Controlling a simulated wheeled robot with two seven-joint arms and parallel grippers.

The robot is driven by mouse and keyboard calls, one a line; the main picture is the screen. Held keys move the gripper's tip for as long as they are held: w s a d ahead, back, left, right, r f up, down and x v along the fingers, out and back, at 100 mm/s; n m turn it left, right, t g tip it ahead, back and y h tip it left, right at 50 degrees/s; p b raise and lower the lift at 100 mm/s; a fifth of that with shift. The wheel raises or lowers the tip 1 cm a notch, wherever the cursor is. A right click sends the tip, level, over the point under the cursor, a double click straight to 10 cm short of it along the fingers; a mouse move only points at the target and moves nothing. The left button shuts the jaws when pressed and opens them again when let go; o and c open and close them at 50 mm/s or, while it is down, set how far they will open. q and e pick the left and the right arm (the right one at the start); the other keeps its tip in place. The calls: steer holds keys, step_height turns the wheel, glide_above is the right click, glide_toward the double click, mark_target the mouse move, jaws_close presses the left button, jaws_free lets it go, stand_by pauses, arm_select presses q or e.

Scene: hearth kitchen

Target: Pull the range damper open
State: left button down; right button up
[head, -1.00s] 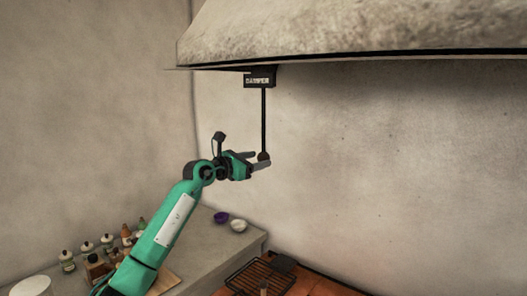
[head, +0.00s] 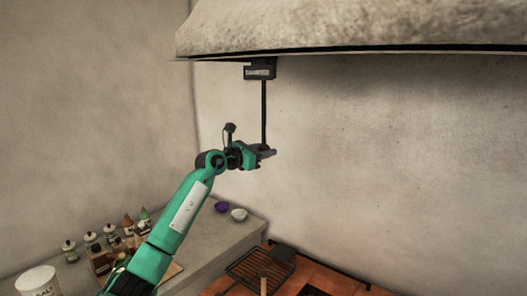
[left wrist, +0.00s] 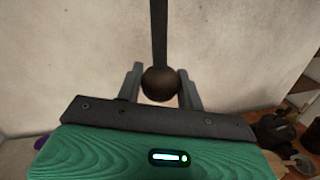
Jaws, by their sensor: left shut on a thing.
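The range damper is a dark box (head: 259,72) with a label, under the edge of the stone hood. A thin black rod (head: 264,110) hangs straight down from it. The rod ends in a dark round knob (left wrist: 160,83), seen in the left wrist view between the two fingers. My left gripper (head: 266,152) is shut on the knob, with a finger on each side of it. The knob is mostly hidden by the gripper in the head view. My right gripper is not in view.
The stone hood (head: 350,30) overhangs above. Below are a grill rack (head: 250,268) on an orange tiled surface, and a grey counter (head: 215,242) with purple and white bowls and several bottles. The plain wall behind the rod is clear.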

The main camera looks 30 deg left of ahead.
arm_select(q)
steer(key=shift+f+b, duration=0.4)
steer(key=shift+f, duration=0.15)
step_height(320, 180, down, 6)
steer(key=b, duration=0.4)
steer(key=shift+f+b, duration=0.25)
steer(key=shift+b, duration=0.1)
steer(key=shift+d, duration=0.1)
steer(key=c, duration=0.9)
jaws_free()
steer(key=shift+f, duration=0.1)
steer(key=shift+c, duration=0.2)
steer(key=shift+s, duration=0.15)
